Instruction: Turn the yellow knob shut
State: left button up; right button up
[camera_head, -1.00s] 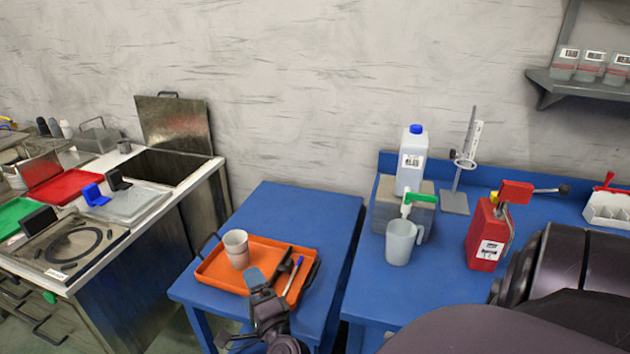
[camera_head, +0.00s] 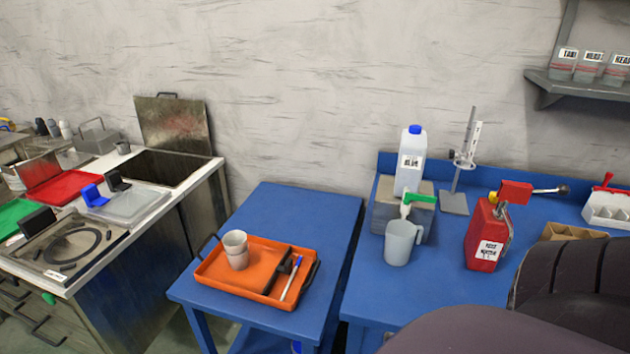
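I cannot clearly make out a yellow knob. A small yellow spot (camera_head: 493,196) shows at the top of the red can (camera_head: 484,240), too small to identify. A white bottle (camera_head: 410,165) with a blue cap stands on a grey block (camera_head: 382,207). Its tap has a green handle (camera_head: 421,198), above a translucent grey jug (camera_head: 399,246). Neither of my grippers is in view. My dark arm links fill the lower right and hide part of the right table.
An orange tray (camera_head: 216,279) on the left blue table holds what look like nested pale cups (camera_head: 236,250) and a pen (camera_head: 290,278). A ring stand (camera_head: 454,203) is behind the jug. A white rack (camera_head: 607,211) and brown box (camera_head: 570,231) are at right. A gap separates the tables.

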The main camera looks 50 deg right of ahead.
aim_at(492, 198)
jog(key=z, duration=2.6)
jog(key=k+j+z, duration=0.1)
jog(key=j, duration=0.25)
